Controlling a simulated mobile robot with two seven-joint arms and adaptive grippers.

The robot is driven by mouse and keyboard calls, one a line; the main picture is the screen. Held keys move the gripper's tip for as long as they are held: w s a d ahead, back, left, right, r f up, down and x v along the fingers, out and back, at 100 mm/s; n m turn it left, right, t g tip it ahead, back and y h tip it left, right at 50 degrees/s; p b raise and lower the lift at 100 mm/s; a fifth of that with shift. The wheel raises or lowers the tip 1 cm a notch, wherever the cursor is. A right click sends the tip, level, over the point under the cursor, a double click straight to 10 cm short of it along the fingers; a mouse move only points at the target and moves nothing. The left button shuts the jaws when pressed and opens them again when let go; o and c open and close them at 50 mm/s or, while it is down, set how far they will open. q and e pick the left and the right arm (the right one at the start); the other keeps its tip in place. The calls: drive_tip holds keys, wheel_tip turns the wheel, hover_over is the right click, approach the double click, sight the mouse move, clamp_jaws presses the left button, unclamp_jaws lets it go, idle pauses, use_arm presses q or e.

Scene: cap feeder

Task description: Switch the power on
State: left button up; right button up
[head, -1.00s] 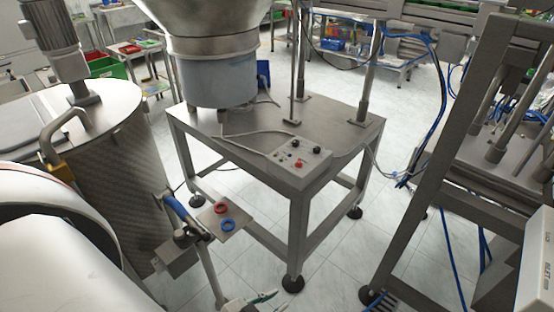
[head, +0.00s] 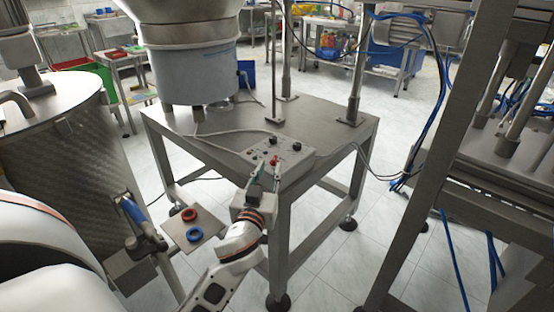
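The grey control box (head: 300,164) sits on the near corner of the metal table. Its top carries two black knobs (head: 297,146), a red knob (head: 274,160) and a few small buttons or lights too small to read. My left gripper (head: 267,170) is at the front left edge of the box, its greenish fingers apart with nothing seen between them. One fingertip is close below the red knob; I cannot tell whether it touches. The power switch's state cannot be read. My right gripper is not in view.
The metal table (head: 220,130) also carries a large feeder bowl (head: 190,70) and upright posts. A small plate with a red ring (head: 189,214) and a blue ring (head: 195,233) is left of my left arm. A metal drum (head: 70,150) stands left; a frame (head: 425,170) stands right.

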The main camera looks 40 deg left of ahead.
sight(274, 161)
use_arm(q)
drive_tip(key=x, duration=0.7)
drive_tip(key=shift+w+f+b, duration=0.2)
drive_tip(key=shift+w+b, duration=0.05)
drive_tip(key=shift+b, duration=0.05)
drive_tip(key=shift+c, duration=0.5)
clamp_jaws()
